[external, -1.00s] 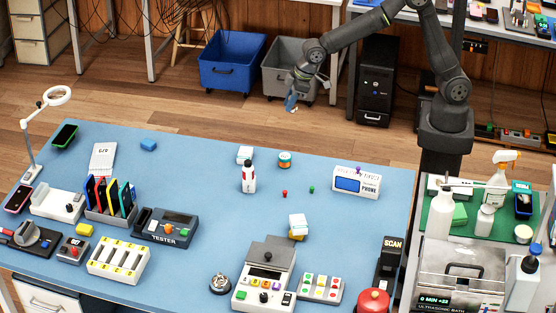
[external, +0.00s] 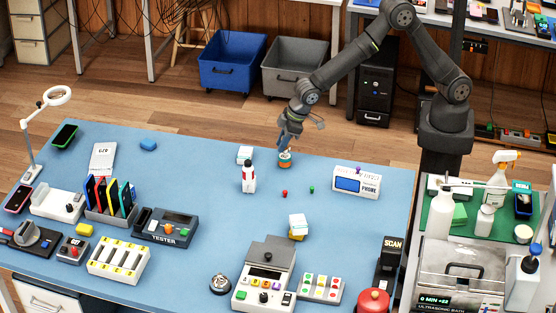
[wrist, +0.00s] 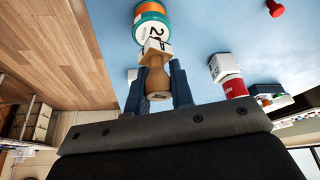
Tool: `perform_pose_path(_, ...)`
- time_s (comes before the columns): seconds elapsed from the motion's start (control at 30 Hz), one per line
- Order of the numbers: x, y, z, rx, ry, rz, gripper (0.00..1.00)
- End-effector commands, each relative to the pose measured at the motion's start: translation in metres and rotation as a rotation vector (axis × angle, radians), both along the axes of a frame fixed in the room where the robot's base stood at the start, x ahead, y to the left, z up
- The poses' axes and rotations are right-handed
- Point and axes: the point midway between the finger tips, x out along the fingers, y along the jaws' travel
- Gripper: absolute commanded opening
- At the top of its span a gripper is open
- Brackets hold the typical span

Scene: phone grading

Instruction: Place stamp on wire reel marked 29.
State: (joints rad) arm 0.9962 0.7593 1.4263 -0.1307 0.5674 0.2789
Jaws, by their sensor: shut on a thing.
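My gripper (external: 287,144) is shut on the stamp, over the far edge area of the blue table. In the wrist view the stamp (wrist: 156,80) has a brown wooden handle between the two fingers and a pale block head. The wire reel (external: 285,161) is orange and teal and sits on the table directly below my gripper. In the wrist view the reel (wrist: 149,24) shows a white top with a large 2; the rest of the number is hidden by the stamp. The stamp head overlaps the reel's top; I cannot tell whether they touch.
A white box (external: 245,153) and a white and red bottle (external: 248,181) stand left of the reel. A small red piece (external: 285,193) and a green piece (external: 311,189) lie in front. A phone display box (external: 357,183) stands to the right. The table's middle is mostly clear.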

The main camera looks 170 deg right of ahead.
Motion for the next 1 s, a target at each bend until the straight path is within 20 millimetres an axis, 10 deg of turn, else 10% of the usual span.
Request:
perform_pose_path(0.47, 0.000, 0.000, -0.021, 0.000, 0.000, -0.001, 0.00)
perform_pose_path(0.5, 0.000, 0.000, -0.021, -0.001, -0.001, -0.001, 0.25)
perform_pose_path(0.6, 0.000, 0.000, -0.021, -0.001, -0.001, -0.001, 0.43)
perform_pose_path(1.0, -0.001, 0.001, -0.013, -0.001, 0.000, 0.000, 0.43)
